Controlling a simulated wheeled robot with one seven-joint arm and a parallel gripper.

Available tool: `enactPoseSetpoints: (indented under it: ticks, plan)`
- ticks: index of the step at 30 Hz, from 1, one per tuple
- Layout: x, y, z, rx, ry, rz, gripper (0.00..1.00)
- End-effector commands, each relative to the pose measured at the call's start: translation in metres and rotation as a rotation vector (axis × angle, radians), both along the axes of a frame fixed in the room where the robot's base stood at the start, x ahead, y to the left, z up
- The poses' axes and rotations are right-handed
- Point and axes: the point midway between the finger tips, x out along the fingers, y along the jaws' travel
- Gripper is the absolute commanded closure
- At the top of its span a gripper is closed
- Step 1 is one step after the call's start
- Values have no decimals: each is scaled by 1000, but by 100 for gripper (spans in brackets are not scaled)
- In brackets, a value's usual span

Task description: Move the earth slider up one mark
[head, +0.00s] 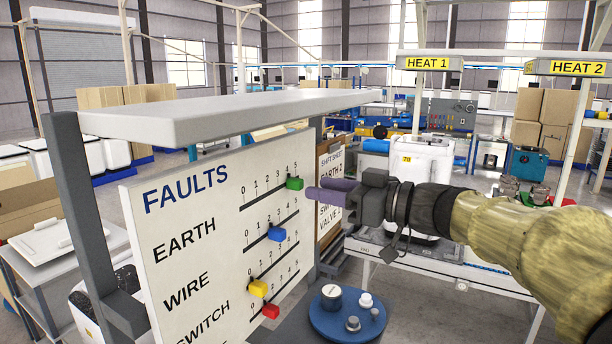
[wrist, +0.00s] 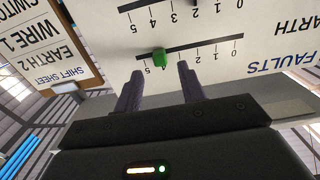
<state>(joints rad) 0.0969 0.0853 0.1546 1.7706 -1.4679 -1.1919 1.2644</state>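The earth slider is a green knob (head: 294,183) on the top scale of the white FAULTS board (head: 165,225). In the upside-down wrist view the green knob (wrist: 160,57) appears at about mark 4, on a scale numbered 0 to 5. My gripper (head: 315,192) is to the right of the green knob in the head view. Its two purple fingers are apart with nothing between them. In the wrist view my gripper (wrist: 160,70) has one finger towards each side of the knob, with the fingertips apparently just short of it.
Blue (head: 276,233), yellow (head: 258,288) and red (head: 270,311) knobs are on the lower scales. A grey shelf (head: 230,108) overhangs the board. A shift sheet (wrist: 50,45) reads EARTH 2, WIRE 1.

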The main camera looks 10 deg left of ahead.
Motion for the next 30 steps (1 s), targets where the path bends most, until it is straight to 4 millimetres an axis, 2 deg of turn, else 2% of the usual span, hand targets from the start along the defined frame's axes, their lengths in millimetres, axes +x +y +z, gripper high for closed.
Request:
enactPoseSetpoints:
  ticks: [3, 7, 12, 18, 19, 25, 30]
  plan:
    - [7, 21, 3, 0, 2, 2, 60]
    - [13, 36, 2, 0, 1, 2, 60]
    - [15, 43, 0, 0, 0, 0, 60]
    - [15, 43, 0, 0, 0, -1, 60]
    - [15, 43, 0, 0, 0, -1, 62]
    - [15, 43, 0, 0, 0, -1, 100]
    - [15, 43, 0, 0, 0, -1, 100]
